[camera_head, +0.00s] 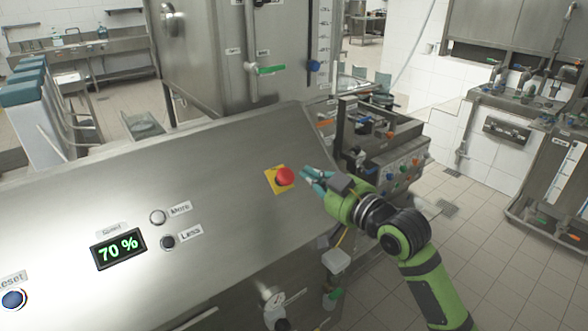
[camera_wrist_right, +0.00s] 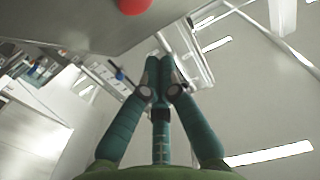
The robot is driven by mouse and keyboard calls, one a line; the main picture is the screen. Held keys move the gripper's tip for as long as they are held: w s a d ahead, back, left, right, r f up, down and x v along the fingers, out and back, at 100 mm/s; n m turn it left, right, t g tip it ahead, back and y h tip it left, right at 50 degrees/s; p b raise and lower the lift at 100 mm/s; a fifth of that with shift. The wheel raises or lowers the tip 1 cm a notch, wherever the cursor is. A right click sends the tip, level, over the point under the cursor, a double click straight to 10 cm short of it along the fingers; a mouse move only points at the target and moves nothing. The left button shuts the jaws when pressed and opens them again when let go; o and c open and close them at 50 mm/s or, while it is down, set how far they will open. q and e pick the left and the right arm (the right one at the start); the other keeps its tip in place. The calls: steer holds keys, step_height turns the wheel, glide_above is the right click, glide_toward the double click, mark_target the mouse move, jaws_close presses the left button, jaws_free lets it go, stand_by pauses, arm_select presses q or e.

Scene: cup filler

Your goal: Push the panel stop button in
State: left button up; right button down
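The red stop button (camera_head: 285,176) is a round mushroom head on a yellow square plate (camera_head: 271,181), set on the sloping steel panel (camera_head: 215,170). It also shows at the top edge of the right wrist view (camera_wrist_right: 134,5), partly cut off. My right gripper (camera_head: 309,173) has teal fingers that point left towards the button. Its fingertips are just right of the button in the head view, with a small gap seen between them. In the right wrist view the fingers (camera_wrist_right: 160,64) come together at the tips, shut and with nothing held. My left gripper is out of view.
A speed display (camera_head: 118,248) reading 70 %, More (camera_head: 157,217) and Less (camera_head: 168,242) buttons, and a blue Reset button (camera_head: 13,300) are further left on the panel. A machine with coloured knobs (camera_head: 385,150) stands behind my right arm. The panel around the stop button is clear.

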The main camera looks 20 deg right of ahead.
mark_target(285, 176)
arm_select(q)
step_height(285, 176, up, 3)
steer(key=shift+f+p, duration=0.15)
steer(key=shift+p, duration=0.85)
arm_select(e)
steer(key=w+a+f, duration=0.2)
steer(key=w+f, duration=0.1)
steer(key=w, duration=0.2)
steer(key=shift+w, duration=0.35)
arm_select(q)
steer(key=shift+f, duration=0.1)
arm_select(e)
steer(key=shift+a+f, duration=0.1)
steer(key=shift+f, duration=0.05)
steer(key=shift+w+a+f+b, duration=0.15)
steer(key=shift+w+f+b, duration=0.35)
steer(key=shift+f+b, duration=0.25)
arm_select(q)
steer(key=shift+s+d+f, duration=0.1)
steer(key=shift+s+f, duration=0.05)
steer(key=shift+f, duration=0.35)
arm_select(e)
steer(key=shift+s+r, duration=0.1)
